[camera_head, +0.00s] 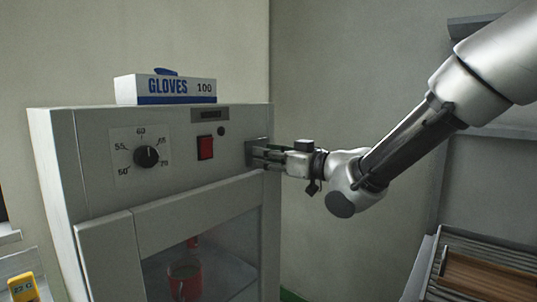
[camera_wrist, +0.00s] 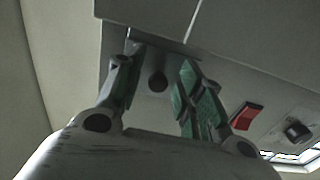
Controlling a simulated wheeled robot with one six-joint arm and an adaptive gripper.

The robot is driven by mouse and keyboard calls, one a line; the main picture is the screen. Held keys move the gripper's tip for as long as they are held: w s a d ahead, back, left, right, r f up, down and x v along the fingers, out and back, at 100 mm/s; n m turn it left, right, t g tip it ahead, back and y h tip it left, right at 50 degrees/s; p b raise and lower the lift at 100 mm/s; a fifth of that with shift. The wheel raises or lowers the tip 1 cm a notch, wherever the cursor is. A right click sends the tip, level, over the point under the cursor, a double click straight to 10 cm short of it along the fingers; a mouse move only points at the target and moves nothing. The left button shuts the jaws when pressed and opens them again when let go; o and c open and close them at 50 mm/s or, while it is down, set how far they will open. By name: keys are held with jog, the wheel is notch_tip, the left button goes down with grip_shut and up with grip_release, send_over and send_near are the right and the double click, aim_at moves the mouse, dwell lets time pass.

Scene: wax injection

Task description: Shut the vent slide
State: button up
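The vent slide (camera_head: 257,150) looks like a small dark grey plate at the upper right of the cabinet's front panel. My gripper (camera_head: 268,158) reaches it from the right, its fingertips at or very near the plate. Whether they touch cannot be told. In the wrist view my gripper (camera_wrist: 160,68) is open, its green-padded fingers apart with nothing clearly held. A dark edge of the plate (camera_wrist: 135,44) shows near the left fingertip. The fingers partly hide the slide, so how far it is open cannot be made out.
The grey cabinet (camera_head: 100,190) has a dial (camera_head: 146,157), a red switch (camera_head: 205,147) and a windowed door with a red container (camera_head: 185,276) behind it. A glove box (camera_head: 165,89) sits on top. A slatted wooden rack (camera_head: 490,275) stands at lower right.

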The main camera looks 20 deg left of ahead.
jog(key=shift+r, duration=0.1)
jog(key=v, duration=1.2)
